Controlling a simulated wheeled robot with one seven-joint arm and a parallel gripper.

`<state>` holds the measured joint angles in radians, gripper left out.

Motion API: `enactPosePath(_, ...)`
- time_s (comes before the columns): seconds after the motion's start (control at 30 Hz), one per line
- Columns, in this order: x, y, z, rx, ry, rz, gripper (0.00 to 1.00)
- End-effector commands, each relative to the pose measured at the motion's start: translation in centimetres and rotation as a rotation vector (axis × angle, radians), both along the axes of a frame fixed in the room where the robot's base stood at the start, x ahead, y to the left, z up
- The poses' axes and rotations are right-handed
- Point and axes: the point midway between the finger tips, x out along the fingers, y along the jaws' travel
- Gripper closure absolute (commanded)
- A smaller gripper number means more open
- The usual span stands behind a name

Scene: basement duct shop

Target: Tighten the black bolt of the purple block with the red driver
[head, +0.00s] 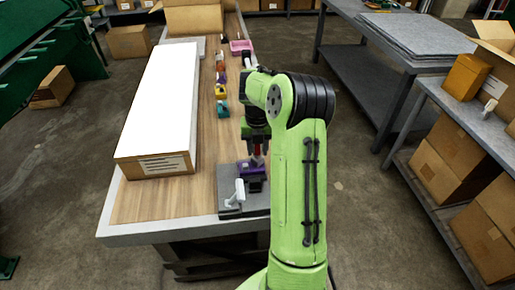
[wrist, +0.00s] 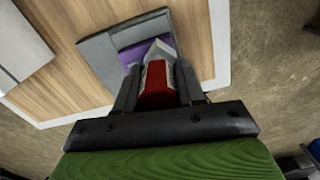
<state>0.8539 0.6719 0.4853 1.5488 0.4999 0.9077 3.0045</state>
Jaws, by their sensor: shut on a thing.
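The purple block (head: 251,170) sits on a dark grey plate (head: 238,207) at the near end of the workbench. It also shows in the wrist view (wrist: 130,52), partly behind my gripper. My gripper (wrist: 158,85) is shut on the red driver (wrist: 155,82). The red of the driver (head: 257,160) also shows in the head view, right above the purple block. The driver's tip and the black bolt are hidden, so I cannot tell whether they touch.
A white clamp handle (head: 239,192) stands on the plate. A long white-topped box (head: 163,105) fills the bench's left side. Several coloured tools or blocks (head: 221,91) line the bench behind, with a pink tray (head: 240,46) at the far end. A grey shelf (head: 455,110) stands right.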

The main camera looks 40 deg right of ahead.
Motion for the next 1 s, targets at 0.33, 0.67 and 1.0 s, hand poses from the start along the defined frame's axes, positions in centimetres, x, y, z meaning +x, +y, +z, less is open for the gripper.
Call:
enactPosePath(0.33, 0.10, -0.07, -0.09, -0.004, -0.003, -0.034, 0.92)
enactPosePath(0.67, 0.06, -0.05, -0.07, -0.002, -0.004, -0.069, 0.92)
enactPosePath(1.0, 0.07, -0.05, -0.04, -0.002, -0.004, -0.107, 0.92)
